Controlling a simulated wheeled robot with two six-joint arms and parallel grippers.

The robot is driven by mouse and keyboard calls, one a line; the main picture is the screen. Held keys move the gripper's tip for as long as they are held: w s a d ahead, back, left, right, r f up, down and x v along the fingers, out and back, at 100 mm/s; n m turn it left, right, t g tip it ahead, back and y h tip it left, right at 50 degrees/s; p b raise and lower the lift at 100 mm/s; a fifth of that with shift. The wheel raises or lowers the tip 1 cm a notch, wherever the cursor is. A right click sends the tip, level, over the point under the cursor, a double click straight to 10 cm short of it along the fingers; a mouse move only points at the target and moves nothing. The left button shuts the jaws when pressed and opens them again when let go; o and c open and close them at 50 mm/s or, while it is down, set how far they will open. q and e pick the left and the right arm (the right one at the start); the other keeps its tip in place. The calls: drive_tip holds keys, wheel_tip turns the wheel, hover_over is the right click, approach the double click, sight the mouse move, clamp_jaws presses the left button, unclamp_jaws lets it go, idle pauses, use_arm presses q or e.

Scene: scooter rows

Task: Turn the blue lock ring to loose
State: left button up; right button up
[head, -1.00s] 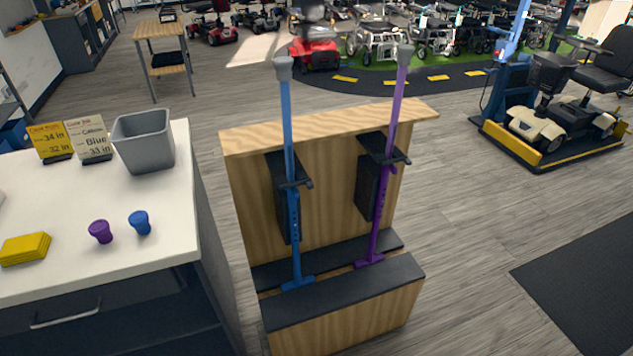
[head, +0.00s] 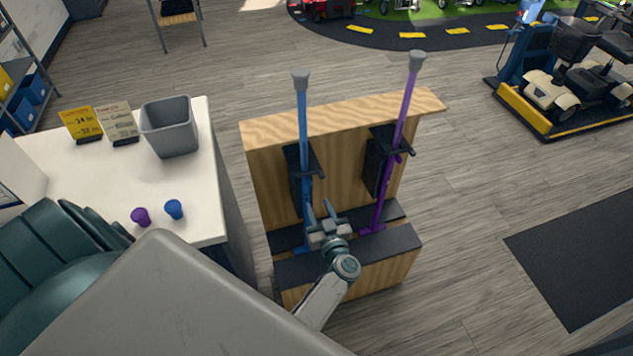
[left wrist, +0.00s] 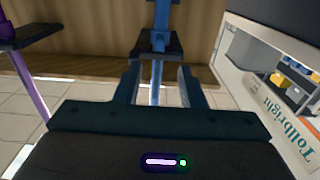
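The blue pole (head: 303,125) with a grey top stands upright in the wooden stand, held at a black bracket. A thicker blue collar shows on this pole at the bracket in the left wrist view (left wrist: 159,38); whether it is set tight or loose I cannot tell. My left gripper (head: 320,212) is in front of the lower blue pole, below the bracket. In the left wrist view its two fingers (left wrist: 159,82) are apart, with the blue pole beyond and between them. Contact is not visible. My right gripper is not in view.
A similar purple pole (head: 402,120) stands to the right in the same wooden stand (head: 345,125). On the left, a white counter (head: 190,205) holds a grey bin (head: 169,128), two signs, a purple cup (head: 141,217) and a blue cup (head: 174,209).

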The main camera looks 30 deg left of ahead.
sight(310, 185)
use_arm(q)
drive_tip(key=b+x, duration=0.1)
drive_tip(key=x, duration=0.3)
drive_tip(key=b+x, duration=0.1)
drive_tip(key=x, duration=0.3)
drive_tip(key=shift+f, duration=0.2)
drive_tip(key=shift+w+a+r, duration=0.1)
drive_tip(key=shift+w+a, duration=0.25)
clamp_jaws()
